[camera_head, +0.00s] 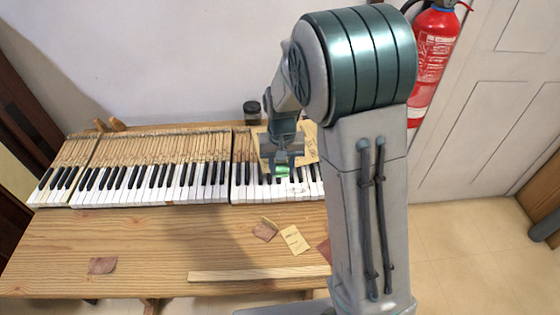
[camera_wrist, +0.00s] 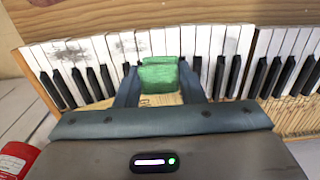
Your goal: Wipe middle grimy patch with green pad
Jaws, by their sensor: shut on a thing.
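The green pad (camera_wrist: 158,76) is held between the two fingers of my gripper (camera_wrist: 159,82), which is shut on it. In the head view the pad (camera_head: 282,170) shows below my gripper (camera_head: 282,162), over the right-hand section of piano keys (camera_head: 262,192). In the wrist view, dark grimy smudges mark the white keys: one at the left (camera_wrist: 70,50), a middle one (camera_wrist: 126,42) and a fainter one at the right (camera_wrist: 232,46). The pad is just right of the middle patch and nearer the black keys. I cannot tell whether it touches the keys.
A longer key section (camera_head: 150,180) lies to the left. A dark jar (camera_head: 252,112) stands behind the keys. Sandpaper pieces (camera_head: 102,265), a pale card (camera_head: 295,239) and a wood strip (camera_head: 250,273) lie on the wooden bench (camera_head: 60,245). A red extinguisher (camera_head: 433,60) hangs at right.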

